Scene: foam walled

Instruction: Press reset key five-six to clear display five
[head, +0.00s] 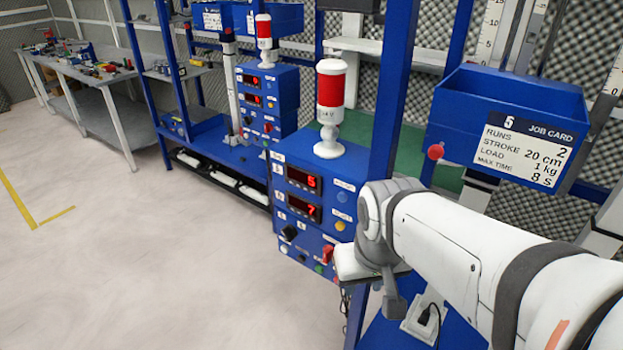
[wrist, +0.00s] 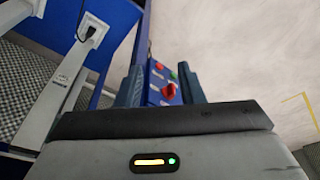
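A blue control box (head: 305,205) stands in the middle of the head view. It has two dark displays with red digits: the upper display (head: 303,180) reads 5 and the lower display (head: 304,208) reads 7. Beside them are a blue key (head: 342,197) and a yellow key (head: 340,225); their labels are too small to read. My gripper (wrist: 160,70) is open in the wrist view, its two dark fingers apart with nothing held. Beyond them shows part of a blue panel with a red knob (wrist: 168,91). In the head view the fingers are hidden by my arm.
A red-and-white signal lamp (head: 330,108) tops the box. A black knob (head: 289,232) and red knob (head: 327,253) stick out below the displays. A blue bin (head: 510,95) with a job card hangs right. A similar box (head: 265,105) stands behind. Open floor lies left.

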